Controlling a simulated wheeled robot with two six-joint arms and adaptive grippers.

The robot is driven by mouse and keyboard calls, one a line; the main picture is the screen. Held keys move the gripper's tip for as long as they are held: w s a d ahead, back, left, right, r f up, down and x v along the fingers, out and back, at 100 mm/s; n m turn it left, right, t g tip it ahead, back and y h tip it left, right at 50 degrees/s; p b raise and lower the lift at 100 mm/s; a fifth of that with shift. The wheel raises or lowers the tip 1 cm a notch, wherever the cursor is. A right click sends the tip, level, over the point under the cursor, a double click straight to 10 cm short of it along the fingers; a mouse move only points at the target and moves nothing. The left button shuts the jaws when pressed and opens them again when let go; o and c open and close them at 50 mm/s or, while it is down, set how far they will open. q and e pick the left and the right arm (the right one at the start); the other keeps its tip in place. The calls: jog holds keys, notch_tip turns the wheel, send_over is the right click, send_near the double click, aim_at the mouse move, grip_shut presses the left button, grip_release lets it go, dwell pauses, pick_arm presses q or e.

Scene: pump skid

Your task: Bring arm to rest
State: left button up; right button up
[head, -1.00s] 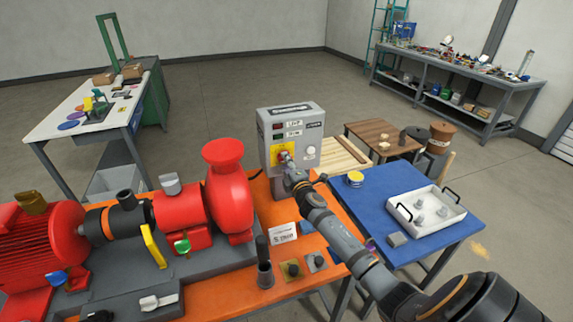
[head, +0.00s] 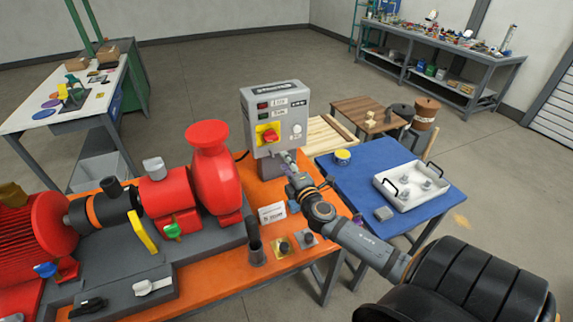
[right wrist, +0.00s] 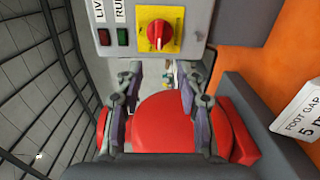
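My right gripper (head: 287,157) is just in front of the lower part of the grey control box (head: 272,100). In the right wrist view its fingers (right wrist: 158,88) stand apart with nothing held between them. The red rotary knob (head: 269,135) on its yellow plate is on the box's front, clear of the gripper. In the right wrist view the knob (right wrist: 160,34) is beyond the fingertips, its grip bar upright. My left gripper is in neither view.
The red pump (head: 215,180) stands left of my arm on the orange bench (head: 215,285). A small white sign (head: 271,212) and a grey upright tube (head: 256,245) are close by. The blue table (head: 345,180) with a white tray (head: 412,198) is to the right.

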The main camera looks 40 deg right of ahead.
dwell(0.3)
jog(key=s+a+f+m+g+h, duration=0.2)
jog(key=s+a+f+m+g, duration=0.2)
jog(key=s+f+m+g, duration=0.65)
jog(key=s+a+f+m+g+y, duration=0.3)
jog(key=s+a+m+y, duration=0.15)
jog(key=s+a, duration=0.7)
jog(key=s+d+f+g+b, duration=0.1)
jog(key=s+d+f, duration=0.15)
jog(key=f, duration=1.25)
jog(key=s+d+f+g+b, duration=0.1)
jog(key=s+d+f, duration=0.15)
jog(key=f, duration=1.25)
jog(key=s+f, duration=1.5)
jog(key=s, duration=0.3)
jog(key=shift+g+y+b, duration=0.35)
jog(key=shift+g, duration=0.1)
